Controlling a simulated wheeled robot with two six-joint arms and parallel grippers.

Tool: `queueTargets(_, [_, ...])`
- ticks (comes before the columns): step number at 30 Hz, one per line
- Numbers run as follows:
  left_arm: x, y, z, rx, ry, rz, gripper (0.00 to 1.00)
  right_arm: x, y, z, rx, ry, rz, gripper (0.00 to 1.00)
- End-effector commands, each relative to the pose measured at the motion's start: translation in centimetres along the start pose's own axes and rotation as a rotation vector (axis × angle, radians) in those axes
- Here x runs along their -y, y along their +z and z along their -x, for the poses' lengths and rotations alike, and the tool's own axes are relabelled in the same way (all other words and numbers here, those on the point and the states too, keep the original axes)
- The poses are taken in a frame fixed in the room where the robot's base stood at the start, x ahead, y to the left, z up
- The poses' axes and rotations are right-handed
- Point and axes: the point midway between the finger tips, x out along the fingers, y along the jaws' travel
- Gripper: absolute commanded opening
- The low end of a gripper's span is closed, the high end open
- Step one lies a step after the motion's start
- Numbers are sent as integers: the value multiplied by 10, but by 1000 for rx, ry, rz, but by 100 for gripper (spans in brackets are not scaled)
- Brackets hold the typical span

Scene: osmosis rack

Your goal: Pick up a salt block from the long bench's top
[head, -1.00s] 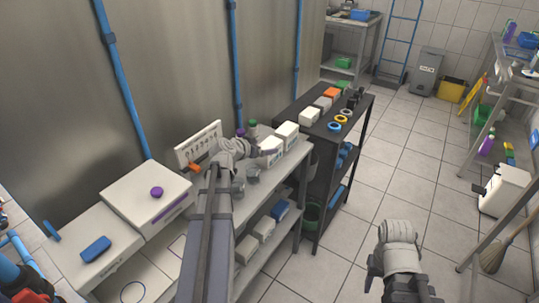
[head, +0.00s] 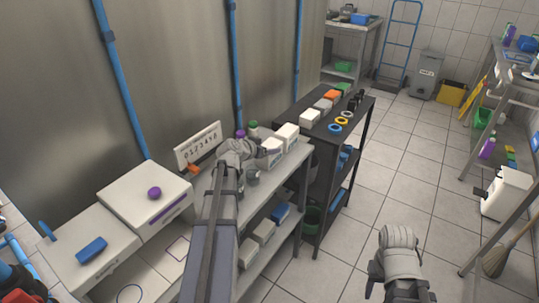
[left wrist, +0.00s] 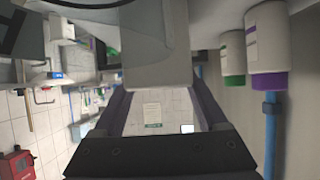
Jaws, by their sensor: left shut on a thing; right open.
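The long bench (head: 262,213) runs along the metal wall, with pale blocks at its far end. One pale salt block (head: 273,147) is at the tip of my left gripper (head: 258,157); another white block (head: 287,133) stands just behind it. In the left wrist view, a pale grey block (left wrist: 155,45) fills the space between my left gripper's fingers (left wrist: 158,100), which are shut on it. The picture is upside down, and the block appears against or close to the bench top. In the head view the wrist partly hides the fingers. My right gripper (head: 398,292) is open and empty above the floor.
Bottles with purple (left wrist: 268,82) and green caps (left wrist: 233,80) stand close beside the held block. A numbered white panel (head: 198,146) leans at the wall. A dark shelf (head: 322,127) with rings and blocks adjoins the bench.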

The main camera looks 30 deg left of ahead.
Motion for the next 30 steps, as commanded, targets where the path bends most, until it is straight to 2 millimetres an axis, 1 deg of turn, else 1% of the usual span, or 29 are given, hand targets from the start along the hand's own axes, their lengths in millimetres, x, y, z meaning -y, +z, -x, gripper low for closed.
queueTargets(1, [0, 0, 0, 0, -1, 0, 35, 0, 0, 0, 0, 0, 0, 50])
queueTargets(10, [0, 0, 0, 0, -1, 0, 1, 0, 0, 0, 0, 0, 0, 50])
queueTargets(24, [1, -1, 0, -3, -2, 1, 0, 0, 0, 1, 0, 0, 0, 50])
queueTargets(30, [0, -6, 3, -3, -2, 1, 0, -1, 0, 7, 0, 0, 0, 50])
